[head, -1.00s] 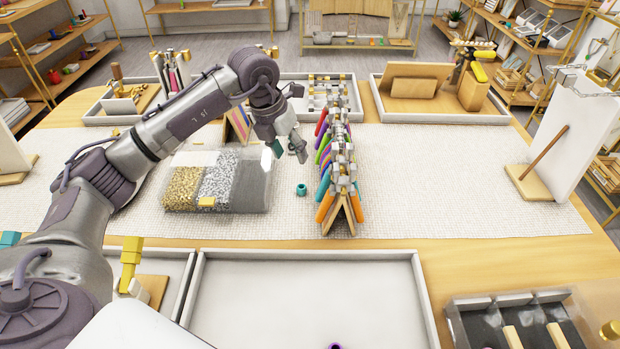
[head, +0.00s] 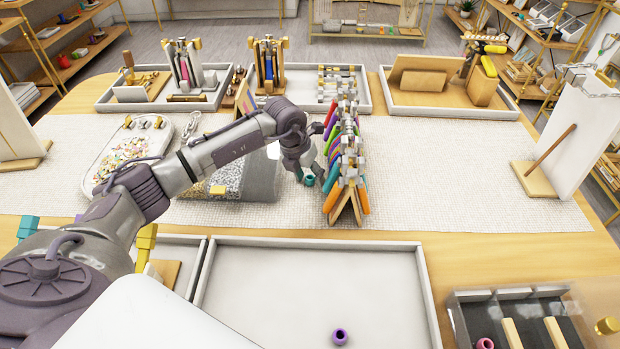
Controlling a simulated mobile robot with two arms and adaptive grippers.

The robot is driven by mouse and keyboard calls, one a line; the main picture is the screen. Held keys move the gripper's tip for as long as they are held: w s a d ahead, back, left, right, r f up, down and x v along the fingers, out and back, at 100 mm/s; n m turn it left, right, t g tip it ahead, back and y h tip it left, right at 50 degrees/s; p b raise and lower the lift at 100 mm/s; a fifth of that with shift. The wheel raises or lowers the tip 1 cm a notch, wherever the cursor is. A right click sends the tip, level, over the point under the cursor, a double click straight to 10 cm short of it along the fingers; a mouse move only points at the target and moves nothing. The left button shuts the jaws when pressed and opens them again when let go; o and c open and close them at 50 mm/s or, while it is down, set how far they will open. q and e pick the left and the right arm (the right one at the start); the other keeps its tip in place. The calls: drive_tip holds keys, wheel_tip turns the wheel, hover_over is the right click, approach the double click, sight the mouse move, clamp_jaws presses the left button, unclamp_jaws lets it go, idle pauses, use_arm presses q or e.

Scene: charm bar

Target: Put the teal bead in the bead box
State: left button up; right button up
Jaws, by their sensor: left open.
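The teal bead (head: 309,181) stands on the pale woven mat (head: 420,205), just left of the rack of colourful pliers. My left gripper (head: 308,174) is open and low over the mat, its fingertips right at the bead. I cannot tell whether they touch it. A box with dark compartments (head: 465,322) at the lower right holds a pink bead (head: 485,344) and may be the bead box. Another low box (head: 262,180), with gold and silver fill, lies behind my left forearm and is partly hidden. My right gripper is not in view.
The plier rack (head: 345,205) stands close to the right of my left gripper. A white tray (head: 310,243) at the front holds a purple bead (head: 340,336). A white display board (head: 575,130) stands at the right. The mat between rack and board is clear.

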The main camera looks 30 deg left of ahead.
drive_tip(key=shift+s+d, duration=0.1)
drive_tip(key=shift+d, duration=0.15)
use_arm(q)
drive_tip(key=c, duration=0.9)
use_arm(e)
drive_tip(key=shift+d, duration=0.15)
use_arm(q)
drive_tip(key=shift+r, duration=0.15)
wheel_tip(320, 180, up, 10)
drive_tip(key=b, duration=0.1)
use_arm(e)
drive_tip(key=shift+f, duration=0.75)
